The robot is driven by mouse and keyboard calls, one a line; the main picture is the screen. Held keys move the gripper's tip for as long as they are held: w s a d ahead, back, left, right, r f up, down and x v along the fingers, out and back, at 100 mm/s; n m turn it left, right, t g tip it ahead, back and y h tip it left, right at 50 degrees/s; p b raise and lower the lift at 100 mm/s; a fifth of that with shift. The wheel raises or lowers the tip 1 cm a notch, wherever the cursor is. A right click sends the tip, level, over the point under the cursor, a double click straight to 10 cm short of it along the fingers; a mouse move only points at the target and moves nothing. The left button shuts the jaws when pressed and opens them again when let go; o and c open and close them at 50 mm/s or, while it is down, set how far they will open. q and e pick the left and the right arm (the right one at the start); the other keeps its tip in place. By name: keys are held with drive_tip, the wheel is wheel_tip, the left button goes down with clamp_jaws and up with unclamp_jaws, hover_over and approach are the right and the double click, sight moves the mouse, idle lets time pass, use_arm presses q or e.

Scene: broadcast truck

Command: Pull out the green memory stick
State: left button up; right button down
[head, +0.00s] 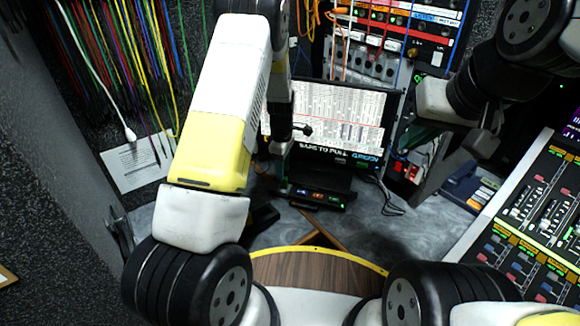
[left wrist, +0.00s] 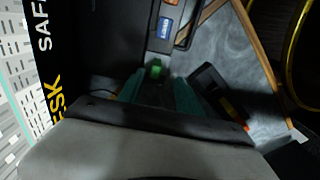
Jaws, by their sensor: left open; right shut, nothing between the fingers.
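The green memory stick (left wrist: 155,68) shows as a small bright green block at the near end of a black dock, in the left wrist view. My left gripper (left wrist: 158,84) is open, with its teal fingers on either side of the stick's line; I cannot tell whether they touch it. In the head view my left gripper (head: 283,182) points down at the left end of the dock (head: 318,197) and hides the stick. The dock has small lit labels. My right gripper (head: 420,137) is shut and empty, raised at the right, partly dark.
A monitor (head: 345,110) behind the dock reads "SAFE TO PULL: GREEN". A mixing console (head: 535,215) stands at the right. A rack with cables (head: 400,35) is at the back.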

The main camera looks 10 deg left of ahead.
sight(284, 184)
use_arm(q)
drive_tip(key=f, duration=0.5)
drive_tip(key=shift+w+d+f, duration=0.1)
drive_tip(key=shift+w+f, duration=0.1)
drive_tip(key=shift+w, duration=0.2)
clamp_jaws()
